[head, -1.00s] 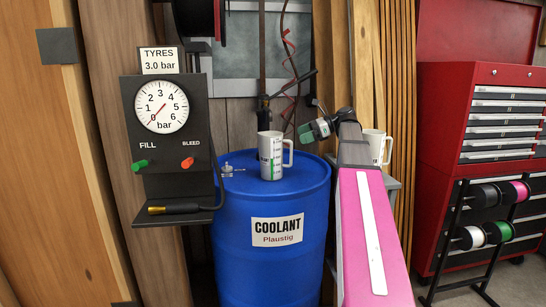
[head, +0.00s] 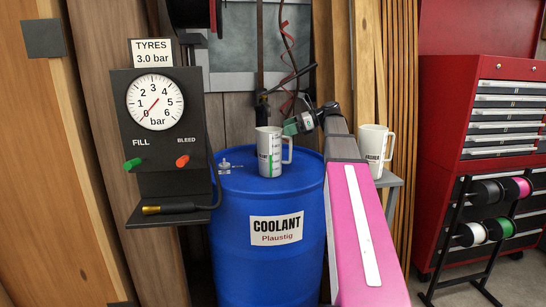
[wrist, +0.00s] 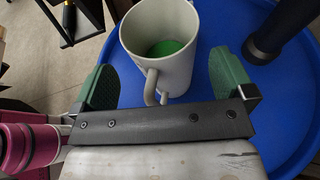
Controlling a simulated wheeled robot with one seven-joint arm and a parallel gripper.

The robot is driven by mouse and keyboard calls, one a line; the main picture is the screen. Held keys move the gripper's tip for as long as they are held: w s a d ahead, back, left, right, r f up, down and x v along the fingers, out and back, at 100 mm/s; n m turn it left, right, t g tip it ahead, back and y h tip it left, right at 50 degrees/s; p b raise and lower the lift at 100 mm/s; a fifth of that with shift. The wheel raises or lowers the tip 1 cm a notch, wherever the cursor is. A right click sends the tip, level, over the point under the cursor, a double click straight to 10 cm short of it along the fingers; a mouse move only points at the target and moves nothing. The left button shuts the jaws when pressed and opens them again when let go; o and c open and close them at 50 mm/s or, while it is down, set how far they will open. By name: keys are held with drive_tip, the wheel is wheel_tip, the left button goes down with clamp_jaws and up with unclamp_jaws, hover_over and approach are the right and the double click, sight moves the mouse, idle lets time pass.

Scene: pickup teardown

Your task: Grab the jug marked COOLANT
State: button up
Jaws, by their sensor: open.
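A white jug (head: 271,155) with a green level strip and dark markings stands upright on the blue drum (head: 235,185); its lettering is too small to read. The drum's label says COOLANT Plaustig. In the wrist view the jug (wrist: 172,75) holds green liquid, and its handle faces my gripper. My gripper (head: 302,123) is at the jug's upper right in the head view. In the wrist view my gripper (wrist: 163,75) is open, with one green finger on each side of the jug's near side and handle. A visible gap separates each finger from the jug.
A second white jug (head: 373,147) with unclear lettering stands on a grey stand (head: 391,181) behind my arm. A small metal fitting (head: 226,167) sits on the drum's left side. The tyre gauge post (head: 159,140) stands left, a red tool cabinet (head: 440,115) right.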

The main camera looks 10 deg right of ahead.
sight(280, 129)
drive_tip(key=x, duration=0.3)
drive_tip(key=shift+w+a, duration=0.1)
drive_tip(key=shift+a, duration=0.3)
drive_tip(key=c, duration=1.5)
drive_tip(key=shift+c, duration=1.1)
drive_tip(key=shift+r, duration=0.1)
